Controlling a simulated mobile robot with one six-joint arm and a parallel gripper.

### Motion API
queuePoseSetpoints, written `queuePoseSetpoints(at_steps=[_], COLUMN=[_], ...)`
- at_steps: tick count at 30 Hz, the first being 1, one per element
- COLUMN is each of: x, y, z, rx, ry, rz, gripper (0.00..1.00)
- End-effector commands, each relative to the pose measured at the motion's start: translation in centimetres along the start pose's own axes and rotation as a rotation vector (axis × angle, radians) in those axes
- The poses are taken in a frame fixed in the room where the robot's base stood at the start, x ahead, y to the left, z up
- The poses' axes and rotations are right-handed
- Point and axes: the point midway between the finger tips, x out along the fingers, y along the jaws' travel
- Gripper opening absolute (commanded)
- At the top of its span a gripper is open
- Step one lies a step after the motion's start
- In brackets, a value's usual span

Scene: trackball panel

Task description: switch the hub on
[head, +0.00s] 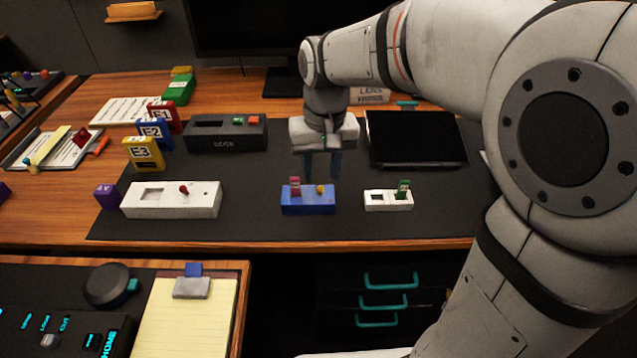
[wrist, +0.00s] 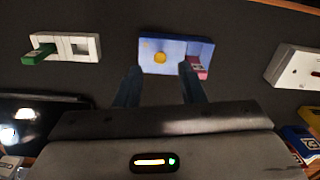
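No label reading "hub" is legible, so I cannot tell for certain which box it is. A blue box (head: 308,208) with a pink stick (head: 295,187) and a yellow knob (head: 320,189) sits on the dark mat. A long white box (head: 150,211) with a red lever (head: 184,189) stands to its left. A small white box (head: 375,205) with a green stick (head: 403,189) stands to its right. My gripper (head: 321,173) is open and empty, above and behind the blue box. In the wrist view, its fingers (wrist: 160,86) point at the blue box (wrist: 178,50).
A dark dock box (head: 225,138) with green and red sticks stands behind left. Labelled blocks E1, E2 and the yellow E3 (head: 143,154) stand left of it. A black tablet (head: 416,142) lies behind right. The mat (head: 250,220) is bare between the boxes.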

Motion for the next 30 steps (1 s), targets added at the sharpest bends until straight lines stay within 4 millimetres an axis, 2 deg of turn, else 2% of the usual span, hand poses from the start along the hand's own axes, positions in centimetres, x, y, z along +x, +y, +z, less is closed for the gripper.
queuePoseSetpoints(at_steps=[1, 7, 12, 19, 30], x=[1.2, 3.7, 4.4, 4.3, 4.3], y=[0.0, 0.0, 0.0, 0.0, -0.1], z=[0.0, 0.0, 0.0, 0.0, 0.0], rx=[0.000, -0.001, -0.001, -0.002, -0.002], ry=[-0.003, -0.001, 0.000, 0.001, 0.001], rz=[0.000, 0.000, 0.000, 0.000, 0.000], gripper=[0.36, 0.36, 0.36, 0.35, 0.05])
